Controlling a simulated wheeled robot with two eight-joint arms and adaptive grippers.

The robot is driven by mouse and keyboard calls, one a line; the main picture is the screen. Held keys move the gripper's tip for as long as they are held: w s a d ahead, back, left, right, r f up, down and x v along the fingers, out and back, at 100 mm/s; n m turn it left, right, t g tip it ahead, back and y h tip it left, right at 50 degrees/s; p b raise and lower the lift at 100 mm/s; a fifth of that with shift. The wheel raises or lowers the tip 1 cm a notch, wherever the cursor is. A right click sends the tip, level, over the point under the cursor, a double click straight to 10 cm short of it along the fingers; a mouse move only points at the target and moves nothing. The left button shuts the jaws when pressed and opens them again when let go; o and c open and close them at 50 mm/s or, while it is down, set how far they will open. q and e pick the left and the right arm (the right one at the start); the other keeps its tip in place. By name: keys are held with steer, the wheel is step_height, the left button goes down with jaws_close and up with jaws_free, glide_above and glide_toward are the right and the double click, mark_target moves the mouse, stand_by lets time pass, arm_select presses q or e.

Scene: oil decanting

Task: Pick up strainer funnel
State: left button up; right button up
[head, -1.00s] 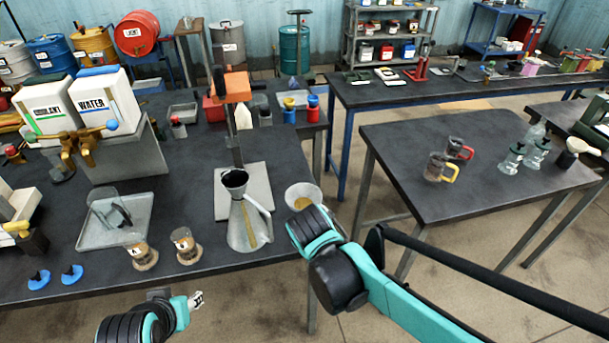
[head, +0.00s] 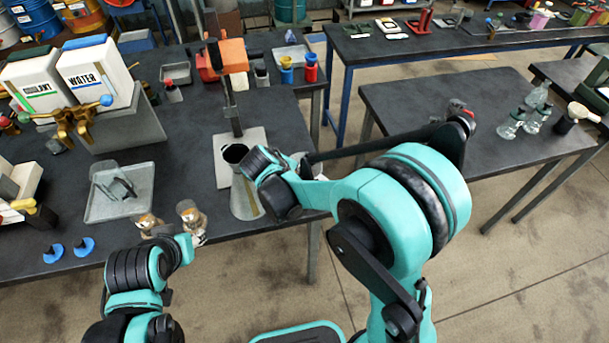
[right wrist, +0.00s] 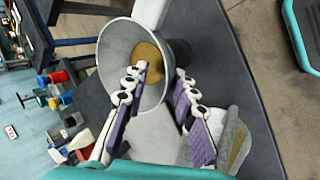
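The strainer funnel (right wrist: 118,48) is a grey metal cone with a gold mesh inside, seen in the right wrist view. My right gripper (right wrist: 160,74) is open there, its two purple-padded fingers reaching over the funnel's mouth. One finger overlaps the mesh and the other is near the rim; I cannot tell whether they touch it. In the head view my right arm hides the right gripper and most of the funnel. My left gripper (head: 199,239) is low at the table's front edge by two small jars (head: 188,211); its finger opening is too small to read.
A grey tray (head: 148,196) lies left. Coolant and water containers (head: 96,75) stand at the back left.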

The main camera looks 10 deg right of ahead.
steer(key=shift+w+d+f, duration=0.2)
steer(key=shift+d+f, duration=0.05)
steer(key=shift+f, duration=0.15)
steer(key=shift+c, duration=0.3)
jaws_close()
steer(key=shift+r, duration=0.15)
